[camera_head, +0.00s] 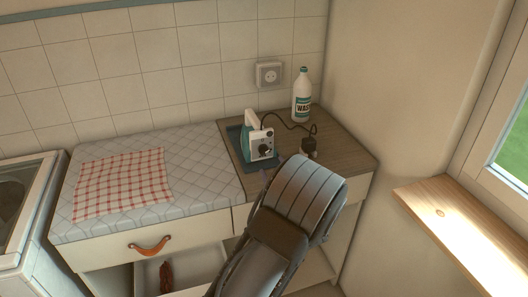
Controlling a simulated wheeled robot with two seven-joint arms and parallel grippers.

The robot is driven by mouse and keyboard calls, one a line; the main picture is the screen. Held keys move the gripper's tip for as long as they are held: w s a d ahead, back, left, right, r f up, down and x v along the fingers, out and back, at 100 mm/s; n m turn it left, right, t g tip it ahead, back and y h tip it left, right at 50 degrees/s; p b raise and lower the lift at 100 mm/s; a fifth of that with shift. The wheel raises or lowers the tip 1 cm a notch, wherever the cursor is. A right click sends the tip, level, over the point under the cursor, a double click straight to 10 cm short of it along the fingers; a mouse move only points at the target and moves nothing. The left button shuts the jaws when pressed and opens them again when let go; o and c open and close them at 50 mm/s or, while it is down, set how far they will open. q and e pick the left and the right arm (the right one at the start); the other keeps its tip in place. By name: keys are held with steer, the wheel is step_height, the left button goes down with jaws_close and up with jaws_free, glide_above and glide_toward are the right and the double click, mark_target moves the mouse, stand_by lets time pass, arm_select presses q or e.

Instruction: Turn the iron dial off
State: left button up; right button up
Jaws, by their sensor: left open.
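The iron (252,132), white and teal, stands on a dark pad (235,140) on the wooden counter section. Its dial (264,150) is a dark knob on a pale plate facing me. My left gripper (265,176) is just below and in front of the iron, mostly hidden behind my own dark arm. It is open, and a small gap seems to lie between it and the dial. My right gripper is out of view.
A white wash bottle (302,96) stands behind, near a wall socket (269,74). A dark cord runs to a plug (309,146) on the counter. A checked cloth (124,183) lies on the quilted pad (197,165). An open drawer (205,262) is below; a wooden sill (460,225) is right.

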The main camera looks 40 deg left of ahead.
mark_target(265, 153)
arm_select(q)
steer(key=shift+w+a+r, duration=0.1)
steer(key=shift+w+a, duration=0.05)
steer(key=shift+a, duration=0.05)
steer(key=p+x, duration=0.1)
steer(key=x, duration=0.5)
steer(key=shift+w+a+p, duration=0.25)
steer(key=shift+w+p, duration=0.05)
jaws_close()
stand_by(0.4)
